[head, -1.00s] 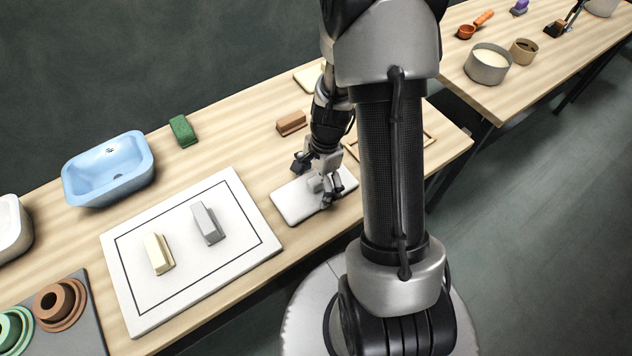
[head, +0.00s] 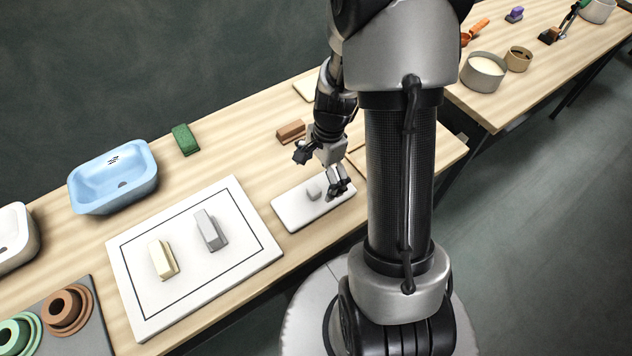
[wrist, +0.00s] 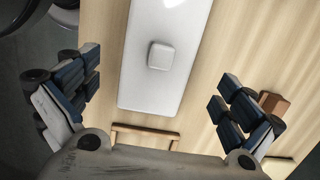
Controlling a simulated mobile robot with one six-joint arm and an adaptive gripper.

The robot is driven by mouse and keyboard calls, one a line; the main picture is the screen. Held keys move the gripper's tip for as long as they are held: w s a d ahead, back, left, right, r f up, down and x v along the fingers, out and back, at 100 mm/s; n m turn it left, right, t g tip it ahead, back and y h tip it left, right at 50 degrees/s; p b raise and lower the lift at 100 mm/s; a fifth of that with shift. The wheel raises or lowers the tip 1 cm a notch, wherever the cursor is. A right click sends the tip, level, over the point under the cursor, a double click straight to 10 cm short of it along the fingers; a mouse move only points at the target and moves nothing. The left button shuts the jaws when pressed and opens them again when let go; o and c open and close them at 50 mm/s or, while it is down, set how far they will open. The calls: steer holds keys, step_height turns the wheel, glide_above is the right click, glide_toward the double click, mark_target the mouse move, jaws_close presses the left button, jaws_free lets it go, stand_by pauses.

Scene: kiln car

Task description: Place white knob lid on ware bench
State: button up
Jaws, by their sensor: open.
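The white knob lid (head: 291,212) lies flat on the wooden bench (head: 233,158), its small squarish knob (head: 314,189) facing up. The lid (wrist: 150,90) and knob (wrist: 161,56) also show in the wrist view, between and beyond my fingers. My gripper (head: 321,172) is open and empty, above the lid, with fingers spread apart. In the wrist view my gripper (wrist: 157,76) shows clear space between its fingers and the knob. One finger hides part of the lid's right end in the head view.
A white outlined board (head: 137,302) holds a cream block (head: 161,258) and a grey block (head: 210,231). A brown block (head: 290,131) and a wooden frame (wrist: 146,129) are close to my gripper. A blue basin (head: 113,177) and green block (head: 185,139) stand farther left.

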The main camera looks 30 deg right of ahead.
steer(key=s+a+r+n+t+h+p, duration=0.1)
steer(key=a+r+n, duration=0.25)
steer(key=r, duration=0.55)
steer(key=s+a+r+n+t+p, duration=0.15)
steer(key=r+n, duration=0.25)
steer(key=r, duration=0.5)
steer(key=s+a+r+n+t+b, duration=0.1)
steer(key=s+a+r+n+t, duration=0.1)
steer(key=s+a+r+n, duration=0.4)
steer(key=s+r+n, duration=0.3)
steer(key=s+n, duration=0.1)
steer(key=s, duration=0.1)
steer(key=shift+a+r+h, duration=0.2)
steer(key=shift+a+h, duration=0.15)
steer(key=shift+h, duration=0.05)
